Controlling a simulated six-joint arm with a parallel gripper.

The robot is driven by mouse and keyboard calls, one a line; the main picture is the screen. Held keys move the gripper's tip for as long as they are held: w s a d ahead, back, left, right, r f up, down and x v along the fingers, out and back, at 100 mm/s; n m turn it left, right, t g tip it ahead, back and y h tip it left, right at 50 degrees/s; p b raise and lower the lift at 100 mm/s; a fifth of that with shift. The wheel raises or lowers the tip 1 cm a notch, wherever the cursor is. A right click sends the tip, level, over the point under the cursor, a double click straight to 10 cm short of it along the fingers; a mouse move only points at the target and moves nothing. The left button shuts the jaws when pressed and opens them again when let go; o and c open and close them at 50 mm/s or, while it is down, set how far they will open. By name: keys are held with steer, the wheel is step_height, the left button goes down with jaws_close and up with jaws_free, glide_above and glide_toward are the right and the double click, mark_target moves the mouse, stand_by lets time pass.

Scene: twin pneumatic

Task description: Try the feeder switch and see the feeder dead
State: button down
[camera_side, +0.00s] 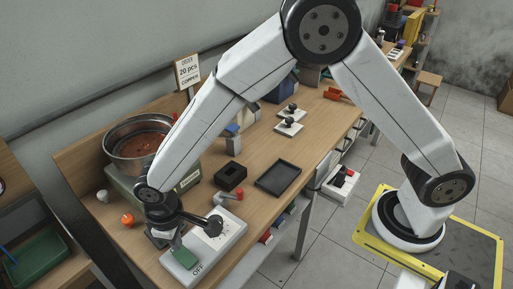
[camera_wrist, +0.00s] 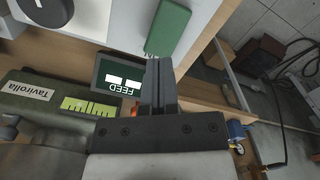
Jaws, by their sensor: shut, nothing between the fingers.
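The white switch box (camera_side: 234,232) stands at the front left of the bench, with a black knob (camera_side: 214,224) and a green switch (camera_side: 184,257). "OFF" is lettered by the switch. In the wrist view the green switch (camera_wrist: 168,28) lies just beyond my fingertips (camera_wrist: 158,66). My gripper (camera_side: 176,244) is shut and empty, close over the switch; contact cannot be told. A dark plate reading "FEED" (camera_wrist: 121,78) is beside the fingers. The feeder has a steel bowl (camera_side: 116,137) of reddish parts on a green base (camera_side: 126,183), partly hidden by my arm.
A black square block (camera_side: 230,176) and an empty dark tray (camera_side: 278,179) lie right of the feeder. A grey fitting with a red end (camera_side: 228,198) lies by the switch box. An orange ball-like item (camera_side: 127,219) is at the left. An order sign (camera_side: 187,71) stands behind.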

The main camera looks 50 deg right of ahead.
steer(key=shift+f, duration=1.3)
stand_by(1.1)
steer(key=shift+r, duration=3.55)
steer(key=s+d+r+m+t, duration=0.1)
steer(key=s+d+m, duration=0.2)
steer(key=d, duration=1)
steer(key=s+d+r+m+t, duration=0.1)
steer(key=s+d, duration=0.5)
steer(key=d, duration=0.8)
steer(key=shift+d+r+m+t, duration=0.3)
steer(key=shift+r+m, duration=0.45)
steer(key=shift+m, duration=0.25)
steer(key=shift+w+a, duration=0.15)
